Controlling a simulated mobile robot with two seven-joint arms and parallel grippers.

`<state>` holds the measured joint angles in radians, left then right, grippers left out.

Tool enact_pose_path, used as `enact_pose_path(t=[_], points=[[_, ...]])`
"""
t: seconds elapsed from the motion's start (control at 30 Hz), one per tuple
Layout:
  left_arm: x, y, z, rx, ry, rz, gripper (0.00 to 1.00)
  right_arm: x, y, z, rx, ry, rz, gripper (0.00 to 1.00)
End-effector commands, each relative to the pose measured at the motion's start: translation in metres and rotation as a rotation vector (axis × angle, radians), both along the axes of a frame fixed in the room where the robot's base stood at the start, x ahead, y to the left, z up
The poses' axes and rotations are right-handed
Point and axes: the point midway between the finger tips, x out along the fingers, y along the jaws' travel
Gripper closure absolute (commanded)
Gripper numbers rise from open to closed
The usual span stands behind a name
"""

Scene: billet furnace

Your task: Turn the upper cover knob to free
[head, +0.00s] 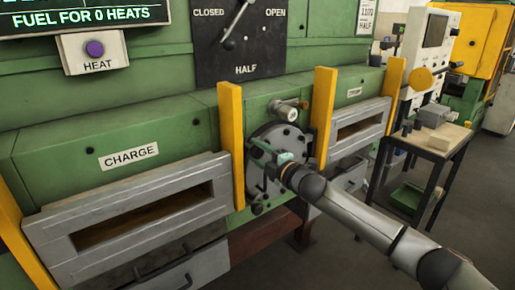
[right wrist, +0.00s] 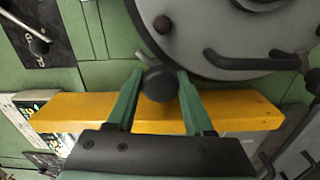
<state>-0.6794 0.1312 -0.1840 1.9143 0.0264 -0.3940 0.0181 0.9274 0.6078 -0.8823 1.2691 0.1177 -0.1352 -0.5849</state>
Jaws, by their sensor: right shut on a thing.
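A round grey furnace cover (head: 255,181) with bolts and dark handles sits between two yellow posts. In the right wrist view, the cover (right wrist: 220,35) fills the top right. A dark round knob (right wrist: 160,84) stands at its rim, and my right gripper (right wrist: 158,88) has its two green fingers closed on either side of it. In the head view my right gripper (head: 276,156) reaches the cover from the right and hides the knob. Another dark knob (right wrist: 314,79) shows at the right edge of the wrist view. My left gripper is not in view.
A pale cylindrical fitting (head: 287,113) sits above the cover. The charge door frame (head: 140,215) is to the left. A small table (head: 440,143) stands at the right.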

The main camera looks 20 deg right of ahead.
Motion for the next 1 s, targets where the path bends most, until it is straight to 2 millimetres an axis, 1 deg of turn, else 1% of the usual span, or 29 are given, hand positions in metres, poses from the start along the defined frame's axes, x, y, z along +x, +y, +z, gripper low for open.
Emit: enact_pose_path(t=[0.03, 0.2, 0.4, 0.97, 1.0], points=[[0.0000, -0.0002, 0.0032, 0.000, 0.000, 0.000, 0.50, 0.0000, -0.0001, 0.0006, -0.030, -0.009, -0.001, 1.00], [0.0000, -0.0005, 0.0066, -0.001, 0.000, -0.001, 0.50, 0.0000, -0.0001, 0.0001, -0.119, -0.042, -0.001, 1.00], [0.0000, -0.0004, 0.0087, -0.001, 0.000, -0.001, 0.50, 0.0000, 0.0002, -0.0003, -0.180, -0.064, 0.000, 1.00], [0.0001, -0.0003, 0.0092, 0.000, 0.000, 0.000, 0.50, 0.0000, 0.0002, -0.0007, -0.206, -0.074, 0.000, 1.00], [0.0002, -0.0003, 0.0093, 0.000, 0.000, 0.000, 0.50, 0.0000, 0.0002, -0.0007, -0.206, -0.074, 0.000, 0.45]])
